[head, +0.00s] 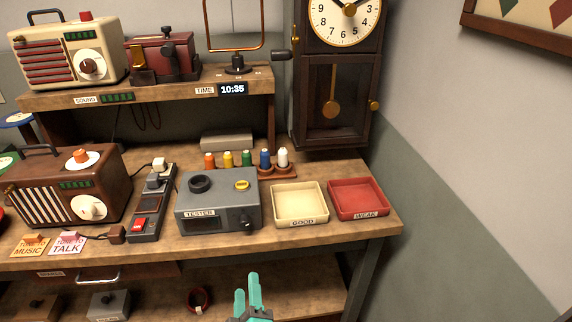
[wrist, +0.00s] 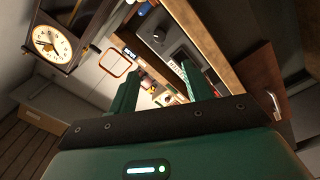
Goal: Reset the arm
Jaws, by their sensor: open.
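My gripper (head: 248,296) is teal and shows at the bottom middle of the head view, in front of the workbench and below its top's front edge. In the wrist view, my gripper (wrist: 157,95) has its two fingers spread apart with nothing between them. It is open and empty. It is apart from the bench and touches nothing that I can see. The rest of my arm is hidden below the head view.
The wooden bench (head: 290,236) carries a brown radio (head: 70,190), a grey tester (head: 217,205), a cream GOOD tray (head: 300,224) and a red WEAK tray (head: 358,212). Coloured spools stand behind. A lower shelf (head: 300,285) lies under the top. A pendulum clock (head: 335,105) hangs behind.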

